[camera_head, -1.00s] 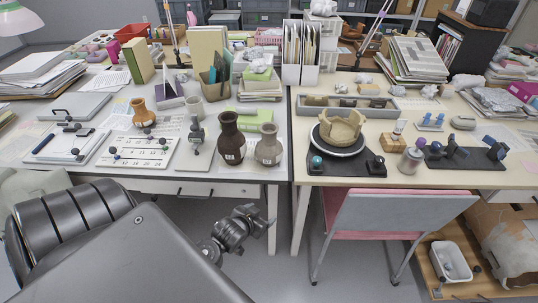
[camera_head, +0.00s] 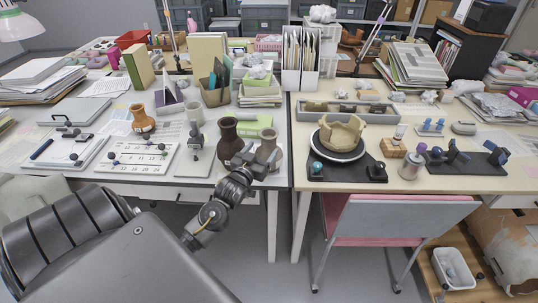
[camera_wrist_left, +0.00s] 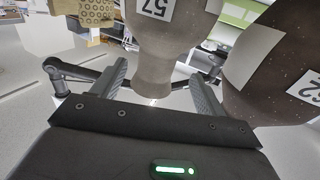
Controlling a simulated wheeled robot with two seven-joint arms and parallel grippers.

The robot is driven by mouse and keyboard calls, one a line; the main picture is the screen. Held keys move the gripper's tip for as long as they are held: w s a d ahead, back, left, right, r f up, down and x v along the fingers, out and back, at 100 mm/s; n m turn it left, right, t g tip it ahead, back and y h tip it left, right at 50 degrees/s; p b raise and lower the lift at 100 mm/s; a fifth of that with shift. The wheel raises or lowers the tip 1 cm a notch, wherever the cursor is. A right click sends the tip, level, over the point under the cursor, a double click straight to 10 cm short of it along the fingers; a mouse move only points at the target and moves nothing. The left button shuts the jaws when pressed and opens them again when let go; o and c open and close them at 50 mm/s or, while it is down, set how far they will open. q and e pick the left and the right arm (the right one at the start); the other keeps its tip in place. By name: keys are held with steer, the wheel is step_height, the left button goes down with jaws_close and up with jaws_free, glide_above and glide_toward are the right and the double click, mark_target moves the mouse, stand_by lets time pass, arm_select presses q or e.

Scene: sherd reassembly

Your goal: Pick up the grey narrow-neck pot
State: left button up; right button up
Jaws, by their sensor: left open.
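The grey narrow-neck pot (camera_head: 268,148) stands upright near the front edge of the left table, partly hidden by my left gripper (camera_head: 252,165). In the left wrist view it is the grey-brown pot (camera_wrist_left: 158,45) with a "57" label. Its narrow part lies between the two open fingers of my left gripper (camera_wrist_left: 158,80). I cannot tell whether either finger touches it. My right gripper is not in view.
A dark brown pot (camera_head: 229,138) stands close on the left; it shows in the left wrist view (camera_wrist_left: 280,85) with a "62" label, near one finger. A green box (camera_head: 256,123) lies behind. A chair (camera_head: 390,215) stands at the right table.

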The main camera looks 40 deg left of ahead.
mark_target(266, 146)
arm_select(q)
steer(key=x, duration=0.3)
steer(key=p+x, duration=0.1)
steer(key=shift+w+d, duration=0.15)
steer(key=shift+w, duration=0.5)
steer(key=c, duration=0.7)
jaws_close()
steer(key=shift+r, duration=0.15)
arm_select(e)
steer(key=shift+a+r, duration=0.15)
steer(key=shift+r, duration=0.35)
